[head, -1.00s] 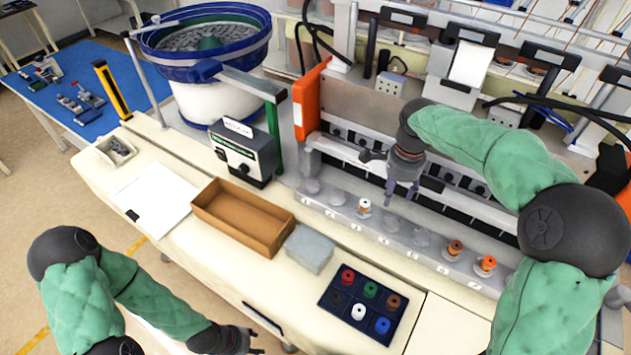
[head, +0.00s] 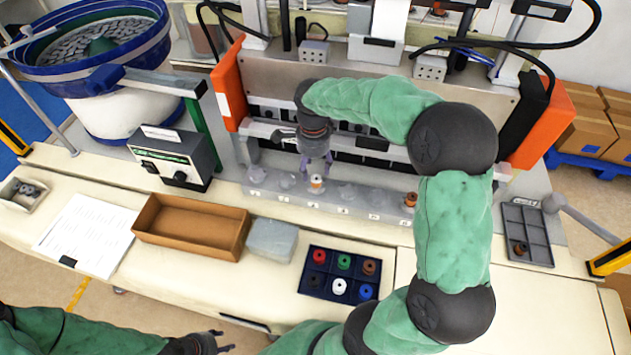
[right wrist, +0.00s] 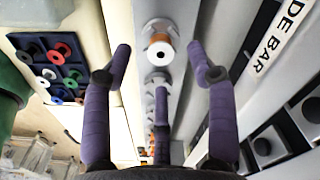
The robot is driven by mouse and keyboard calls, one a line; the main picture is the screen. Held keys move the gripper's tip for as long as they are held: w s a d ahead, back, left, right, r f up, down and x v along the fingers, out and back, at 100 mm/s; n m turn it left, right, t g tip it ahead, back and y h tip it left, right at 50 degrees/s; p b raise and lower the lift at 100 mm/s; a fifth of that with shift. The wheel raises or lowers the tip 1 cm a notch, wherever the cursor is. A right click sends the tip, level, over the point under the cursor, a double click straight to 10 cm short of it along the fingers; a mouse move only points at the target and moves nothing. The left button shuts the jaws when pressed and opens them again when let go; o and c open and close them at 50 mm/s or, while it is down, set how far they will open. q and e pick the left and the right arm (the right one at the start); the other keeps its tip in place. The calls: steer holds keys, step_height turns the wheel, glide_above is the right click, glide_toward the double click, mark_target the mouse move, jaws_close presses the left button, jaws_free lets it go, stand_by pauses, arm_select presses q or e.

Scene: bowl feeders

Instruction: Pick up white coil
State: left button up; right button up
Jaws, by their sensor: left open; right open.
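A white coil with orange ends (head: 316,184) stands on the grey fixture rail (head: 262,187); this coil (right wrist: 160,50) also shows in the right wrist view, ahead of and between my open fingers, not gripped. My right gripper (head: 318,170) is open and empty just behind and above it. Another white coil (head: 339,286) sits in the dark blue tray (head: 303,285) among red, green, brown, black and blue ones. My left gripper (head: 224,340) is open and empty at the bottom edge, away from the coils.
An orange-brown coil (head: 411,200) stands further right on the rail. A brown box (head: 190,226) and grey block (head: 271,240) sit on the bench. A grey compartment tray (head: 527,232) is at right. The machine front (head: 375,110) rises close behind the rail.

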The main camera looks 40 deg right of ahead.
mark_target(316, 178)
steer(key=shift+s+d+f, duration=0.1)
steer(key=shift+f, duration=1.1)
steer(key=shift+s+d+f, duration=0.1)
steer(key=shift+f, duration=1.05)
steer(key=c, duration=1)
